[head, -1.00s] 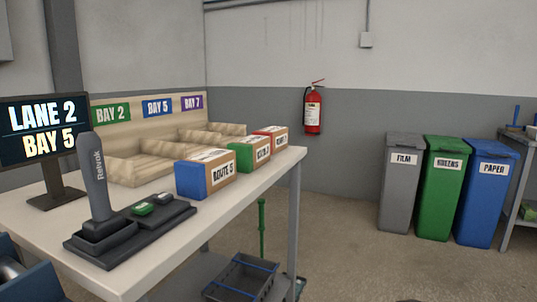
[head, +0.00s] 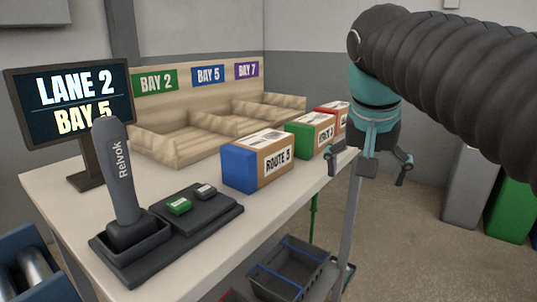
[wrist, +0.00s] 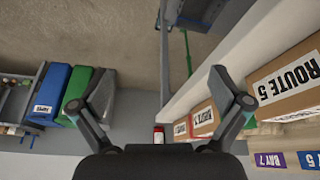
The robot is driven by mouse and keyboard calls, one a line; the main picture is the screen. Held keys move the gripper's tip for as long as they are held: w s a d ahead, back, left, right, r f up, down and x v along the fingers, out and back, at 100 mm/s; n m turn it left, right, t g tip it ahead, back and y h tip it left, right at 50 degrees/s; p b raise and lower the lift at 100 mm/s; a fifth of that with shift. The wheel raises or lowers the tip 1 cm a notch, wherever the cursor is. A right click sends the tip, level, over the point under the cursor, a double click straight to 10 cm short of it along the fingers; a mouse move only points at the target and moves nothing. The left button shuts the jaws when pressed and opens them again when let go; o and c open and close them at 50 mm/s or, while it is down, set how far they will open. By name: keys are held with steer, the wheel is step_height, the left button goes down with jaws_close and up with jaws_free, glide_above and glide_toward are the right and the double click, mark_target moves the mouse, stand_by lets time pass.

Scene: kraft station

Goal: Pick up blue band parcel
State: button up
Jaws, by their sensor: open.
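The blue band parcel (head: 258,160) is a cardboard box with a blue end and a "ROUTE 5" label. It sits on the white table (head: 200,262), nearest of three parcels in a row. In the wrist view the parcel (wrist: 284,84) shows at the right edge, partly cut off. My gripper (head: 371,172) is open and empty, off the table's right edge, to the right of the parcel. In the wrist view its two fingers (wrist: 165,106) are spread wide with nothing between them.
A green band parcel (head: 311,135) and a red band parcel (head: 336,112) stand behind it. Wooden bays (head: 180,145) line the table's back. A scanner in its stand (head: 124,185) and a screen (head: 70,98) are at left. Baskets (head: 285,268) sit below the table.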

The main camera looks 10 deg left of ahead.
steer(key=w+a+r+m+p, duration=0.1)
steer(key=w+a+r, duration=0.1)
steer(key=a+r, duration=0.3)
steer(key=w+a+r+m, duration=0.1)
steer(key=w+a+r, duration=0.15)
steer(key=a, duration=0.45)
steer(key=m+h, duration=0.1)
steer(key=m, duration=0.1)
glide_toward(255, 140)
steer(key=shift+w+f+p, duration=0.3)
steer(key=shift+f, duration=0.15)
steer(key=b+x, duration=0.1)
steer(key=x, duration=0.7)
steer(key=shift+d+f, duration=0.15)
steer(key=shift+s+d+b+x, duration=0.15)
steer(key=shift+b+x, duration=0.2)
steer(key=shift+x, duration=1)
steer(key=shift+s+d+b+x, duration=0.1)
steer(key=shift+b+x, duration=0.25)
steer(key=shift+x, duration=0.95)
steer(key=shift+f, duration=0.15)
steer(key=c, duration=1.3)
steer(key=shift+o, duration=0.2)
